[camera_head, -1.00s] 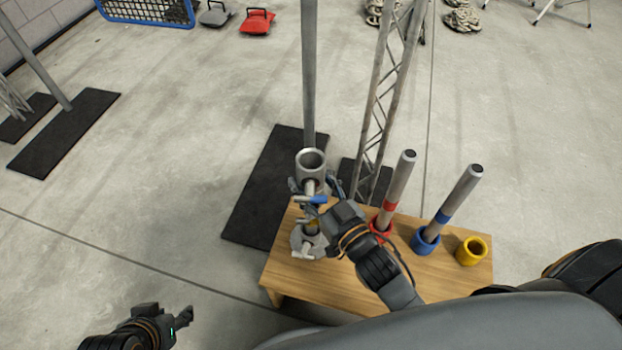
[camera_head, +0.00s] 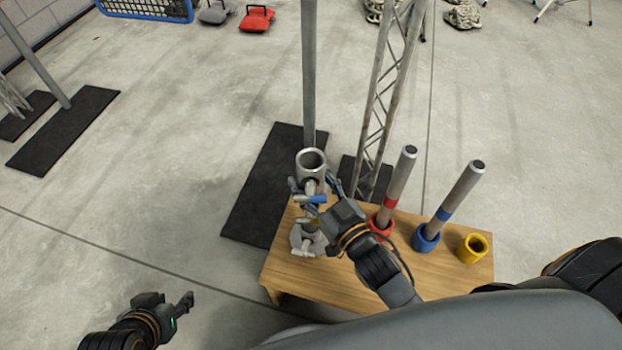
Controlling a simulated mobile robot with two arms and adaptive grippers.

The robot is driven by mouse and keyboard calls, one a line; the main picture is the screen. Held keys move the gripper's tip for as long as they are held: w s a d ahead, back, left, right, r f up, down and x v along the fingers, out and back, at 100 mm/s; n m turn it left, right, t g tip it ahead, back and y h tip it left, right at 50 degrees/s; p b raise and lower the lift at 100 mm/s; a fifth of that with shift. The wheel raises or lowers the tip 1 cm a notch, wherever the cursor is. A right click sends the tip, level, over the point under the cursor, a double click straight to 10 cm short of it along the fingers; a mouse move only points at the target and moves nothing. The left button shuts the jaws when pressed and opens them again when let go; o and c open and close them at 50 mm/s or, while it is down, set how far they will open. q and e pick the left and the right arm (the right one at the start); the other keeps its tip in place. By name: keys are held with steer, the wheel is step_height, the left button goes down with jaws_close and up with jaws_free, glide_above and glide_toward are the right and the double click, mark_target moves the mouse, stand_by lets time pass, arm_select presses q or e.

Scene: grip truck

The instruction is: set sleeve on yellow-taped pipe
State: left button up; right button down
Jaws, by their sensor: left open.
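A grey hollow sleeve (camera_head: 311,164) stands open end up at the middle of the view, above the left end of the wooden table. My left gripper (camera_head: 184,299) is open and empty at the lower left, away from the table.
On the wooden table (camera_head: 330,290), a red-taped pipe (camera_head: 399,183) stands in a red ring and a blue-taped pipe (camera_head: 458,197) in a blue ring. An empty yellow ring (camera_head: 472,248) stands at right. A metal post (camera_head: 309,80) and lattice truss (camera_head: 383,100) rise behind.

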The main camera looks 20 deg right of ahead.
arm_select(q)
steer(key=shift+w+d+r, duration=0.1)
steer(key=shift+w+r, duration=0.15)
steer(key=shift+w, duration=0.2)
arm_select(e)
steer(key=shift+f, duration=0.2)
steer(key=shift+c, duration=2.2)
jaws_free()
arm_select(q)
steer(key=shift+t, duration=0.3)
arm_select(e)
steer(key=shift+f, duration=0.2)
steer(key=shift+s, duration=0.3)
steer(key=v, duration=1.1)
steer(key=shift+s, duration=0.25)
arm_select(q)
steer(key=shift+s+f, duration=0.1)
arm_select(e)
steer(key=shift+d+r, duration=0.1)
steer(key=shift+d, duration=0.05)
